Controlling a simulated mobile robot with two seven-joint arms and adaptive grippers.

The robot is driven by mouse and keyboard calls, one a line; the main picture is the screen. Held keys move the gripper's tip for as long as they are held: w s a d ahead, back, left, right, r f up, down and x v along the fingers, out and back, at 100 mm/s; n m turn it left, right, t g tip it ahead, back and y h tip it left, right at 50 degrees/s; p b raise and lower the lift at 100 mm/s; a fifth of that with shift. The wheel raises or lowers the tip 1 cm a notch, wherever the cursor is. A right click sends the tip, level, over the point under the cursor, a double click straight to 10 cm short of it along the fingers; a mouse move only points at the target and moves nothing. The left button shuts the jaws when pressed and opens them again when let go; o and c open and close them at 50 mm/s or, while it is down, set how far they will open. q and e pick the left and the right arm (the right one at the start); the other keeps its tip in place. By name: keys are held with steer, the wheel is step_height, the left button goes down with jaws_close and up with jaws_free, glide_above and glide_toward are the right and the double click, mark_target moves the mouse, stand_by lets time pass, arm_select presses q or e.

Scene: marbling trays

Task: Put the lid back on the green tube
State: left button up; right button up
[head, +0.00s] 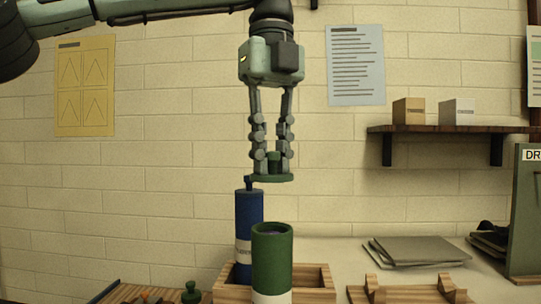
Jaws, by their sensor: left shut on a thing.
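The green tube (271,258) stands upright at the front of the picture, its top open. My left gripper (271,158) points straight down and is shut on the knob of the green lid (271,178). The lid is held level in the air above the tube, with a clear gap between them. It appears roughly in line with the tube's mouth, but I cannot judge the depth. My right gripper is out of view.
A blue tube (247,225) with a knobbed top stands close behind the green one, by a wooden crate (314,277). A wooden cradle (415,291) is at right, with grey folders (418,250) behind. A small green knobbed object (191,292) is at lower left.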

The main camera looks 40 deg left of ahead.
mark_target(272, 174)
arm_select(q)
steer(key=shift+f, duration=2.15)
steer(key=shift+f+b, duration=0.3)
steer(key=shift+b, duration=0.05)
steer(key=shift+f+b, duration=0.4)
steer(key=shift+f, duration=0.3)
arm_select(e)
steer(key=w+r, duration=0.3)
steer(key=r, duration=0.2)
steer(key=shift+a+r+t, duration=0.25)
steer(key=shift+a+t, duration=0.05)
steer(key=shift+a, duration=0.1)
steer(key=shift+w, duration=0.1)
arm_select(q)
steer(key=shift+p, duration=0.3)
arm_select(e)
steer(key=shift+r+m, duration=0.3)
arm_select(q)
steer(key=shift+f, duration=0.15)
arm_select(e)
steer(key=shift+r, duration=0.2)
